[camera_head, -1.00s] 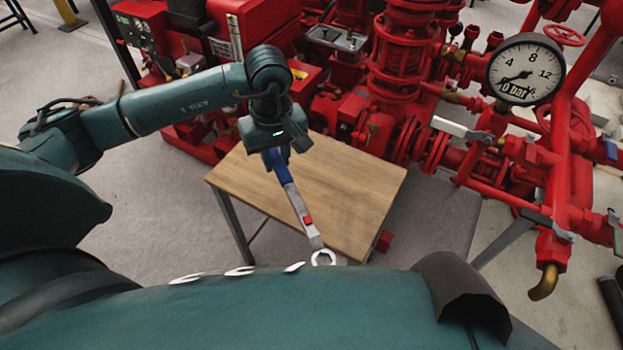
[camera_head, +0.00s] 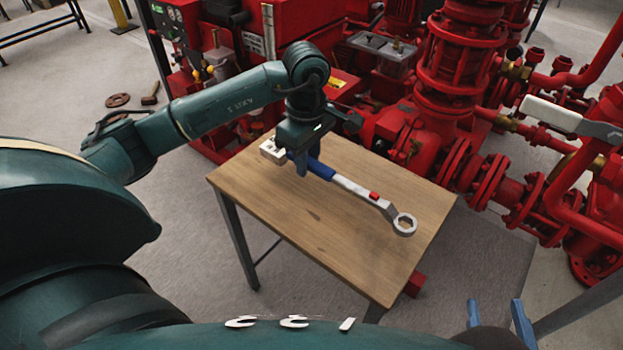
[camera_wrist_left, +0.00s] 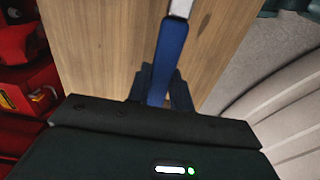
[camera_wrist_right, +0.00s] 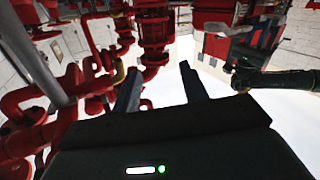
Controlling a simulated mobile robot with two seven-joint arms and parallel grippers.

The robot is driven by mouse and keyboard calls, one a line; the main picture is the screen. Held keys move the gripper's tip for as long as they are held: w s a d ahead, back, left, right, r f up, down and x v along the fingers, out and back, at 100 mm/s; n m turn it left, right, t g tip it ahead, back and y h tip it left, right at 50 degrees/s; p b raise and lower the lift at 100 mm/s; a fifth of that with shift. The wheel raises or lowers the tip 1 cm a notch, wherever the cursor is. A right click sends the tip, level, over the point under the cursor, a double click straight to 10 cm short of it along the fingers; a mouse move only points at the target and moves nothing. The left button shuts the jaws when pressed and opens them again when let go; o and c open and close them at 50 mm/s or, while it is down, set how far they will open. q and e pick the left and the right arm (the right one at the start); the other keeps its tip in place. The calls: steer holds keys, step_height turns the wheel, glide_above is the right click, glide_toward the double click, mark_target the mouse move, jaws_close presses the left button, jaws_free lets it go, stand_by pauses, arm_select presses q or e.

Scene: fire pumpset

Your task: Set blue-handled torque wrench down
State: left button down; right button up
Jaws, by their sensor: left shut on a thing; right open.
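The torque wrench (camera_head: 355,189) has a blue handle, a grey shaft with a red mark and a ring head (camera_head: 404,224). My left gripper (camera_head: 303,163) is shut on its blue handle, which also shows between the fingers in the left wrist view (camera_wrist_left: 169,55). The wrench lies over the wooden table (camera_head: 275,210), its ring head toward the right edge. I cannot tell whether it touches the tabletop. My right gripper (camera_head: 497,316) is open at the bottom right, off the table; its empty fingers show in the right wrist view (camera_wrist_right: 160,88).
A small pale block (camera_head: 272,151) is at the table's back left, beside my left gripper. The red pumpset (camera_head: 450,100) stands close behind and right of the table. The table's front and left are bare. A flange (camera_head: 118,100) and a hammer-like tool (camera_head: 150,94) lie on the floor.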

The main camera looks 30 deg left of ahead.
mark_target(308, 187)
arm_select(q)
steer(key=shift+f+b, duration=0.5)
steer(key=shift+f, duration=1.65)
arm_select(e)
steer(key=shift+a+n+t+y, duration=0.25)
steer(key=shift+n+t+y, duration=0.05)
arm_select(q)
steer(key=shift+f, duration=0.15)
steer(key=c, duration=1.3)
jaws_free()
steer(key=shift+o, duration=0.2)
arm_select(e)
steer(key=shift+s, duration=0.1)
steer(key=shift+r, duration=0.1)
